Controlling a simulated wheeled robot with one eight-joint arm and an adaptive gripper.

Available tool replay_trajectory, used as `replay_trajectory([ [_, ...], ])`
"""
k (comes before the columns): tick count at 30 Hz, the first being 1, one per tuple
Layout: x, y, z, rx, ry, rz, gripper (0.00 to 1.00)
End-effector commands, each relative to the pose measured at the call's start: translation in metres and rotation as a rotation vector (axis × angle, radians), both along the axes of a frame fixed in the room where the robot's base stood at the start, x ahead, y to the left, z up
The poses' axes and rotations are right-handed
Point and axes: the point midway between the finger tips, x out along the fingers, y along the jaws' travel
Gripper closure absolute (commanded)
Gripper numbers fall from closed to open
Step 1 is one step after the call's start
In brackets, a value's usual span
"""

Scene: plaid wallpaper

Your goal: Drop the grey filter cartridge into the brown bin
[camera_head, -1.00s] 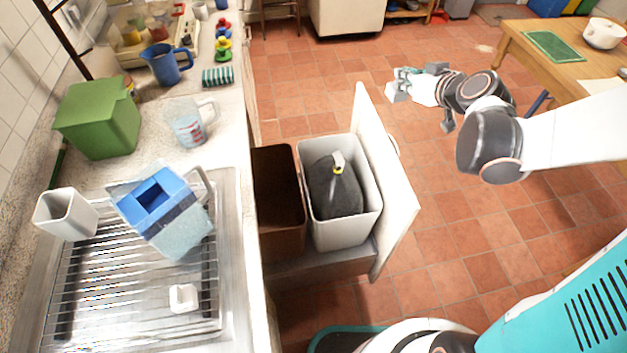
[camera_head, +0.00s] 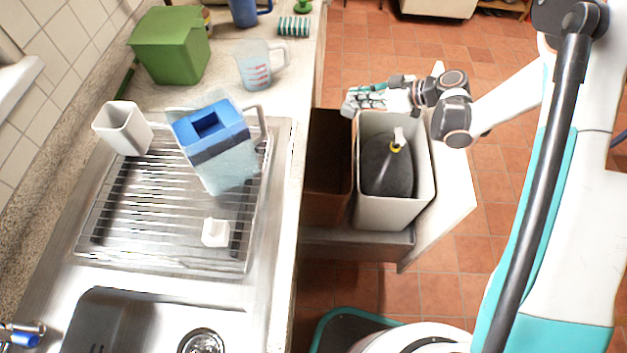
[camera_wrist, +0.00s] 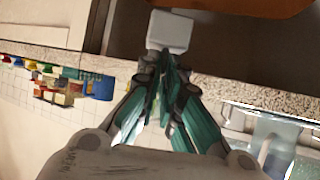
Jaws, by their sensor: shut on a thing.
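My gripper (camera_head: 366,98) is shut on a small light grey block, the filter cartridge (camera_head: 349,106). In the wrist view the cartridge (camera_wrist: 170,31) sticks out beyond the fingertips (camera_wrist: 168,72). In the head view my gripper appears near the far rims of the two bins, with the cartridge end pointing left, towards the brown bin. Its height above the rims is hard to judge. The brown bin (camera_head: 328,175) stands upright beside the counter, its top open and its inside dark.
A pale grey bin (camera_head: 395,214) with a dark bag-like thing (camera_head: 387,168) in it stands right of the brown bin, in the pulled-out drawer (camera_head: 455,195). The counter carries a blue-topped jug (camera_head: 222,160), a white cup (camera_head: 124,128), a green box (camera_head: 170,45) and a measuring jug (camera_head: 257,68).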

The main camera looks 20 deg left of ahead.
Motion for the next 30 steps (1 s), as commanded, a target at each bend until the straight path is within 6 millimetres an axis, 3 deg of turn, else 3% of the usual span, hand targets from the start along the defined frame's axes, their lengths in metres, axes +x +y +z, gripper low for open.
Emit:
replay_trajectory([
  [3, -0.014, 0.031, -0.032, -0.001, 0.001, 0.15, 1.0],
  [9, -0.035, 0.06, -0.062, -0.001, 0.0, 0.318, 1.0],
  [20, -0.043, 0.067, -0.082, -0.001, 0.0, 0.371, 1.0],
  [30, -0.043, 0.067, -0.118, -0.001, 0.0, 0.369, 1.0],
])
